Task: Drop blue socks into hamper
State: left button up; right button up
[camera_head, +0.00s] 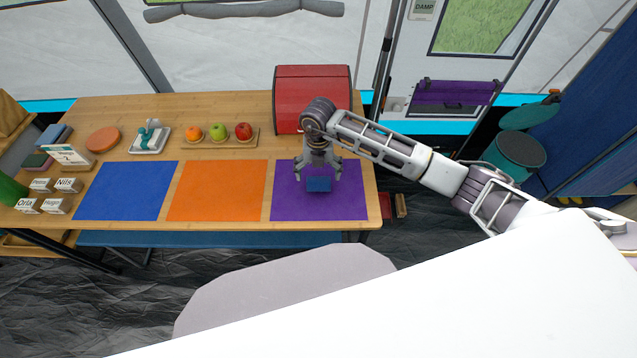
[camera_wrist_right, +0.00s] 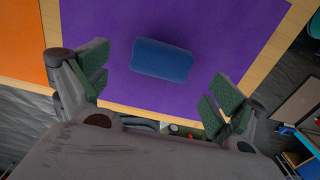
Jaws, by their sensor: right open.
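The blue socks (camera_head: 319,185) show as a small folded blue bundle on the purple mat (camera_head: 350,205). In the right wrist view the blue bundle (camera_wrist_right: 162,60) lies tilted on the purple mat (camera_wrist_right: 225,35), between and beyond the fingertips. My right gripper (camera_head: 319,172) points down over the bundle, with its fingers apart and nothing between the pads; the open fingers also show in the right wrist view (camera_wrist_right: 160,90). A round teal bin (camera_head: 515,160) with a dark top stands on the floor at the right and may be the hamper. My left gripper is out of view.
An orange mat (camera_head: 217,190) and a blue mat (camera_head: 126,191) lie left on the wooden table (camera_head: 215,108). A red box (camera_head: 300,95) stands behind the purple mat. A fruit board (camera_head: 219,141) and name cards (camera_head: 68,185) are farther left. A grey seat (camera_head: 285,290) stands in front.

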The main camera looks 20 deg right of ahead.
aim_at(319, 178)
jog(key=shift+w+d+f, duration=0.1)
jog(key=shift+f, duration=2.2)
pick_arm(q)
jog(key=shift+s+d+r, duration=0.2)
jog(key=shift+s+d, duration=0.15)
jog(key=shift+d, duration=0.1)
pick_arm(e)
jog(key=shift+f, duration=0.3)
jog(key=c, duration=0.9)
jog(key=shift+c, duration=0.4)
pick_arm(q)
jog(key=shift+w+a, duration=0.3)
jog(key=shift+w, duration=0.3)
pick_arm(e)
jog(key=shift+r, duration=0.2)
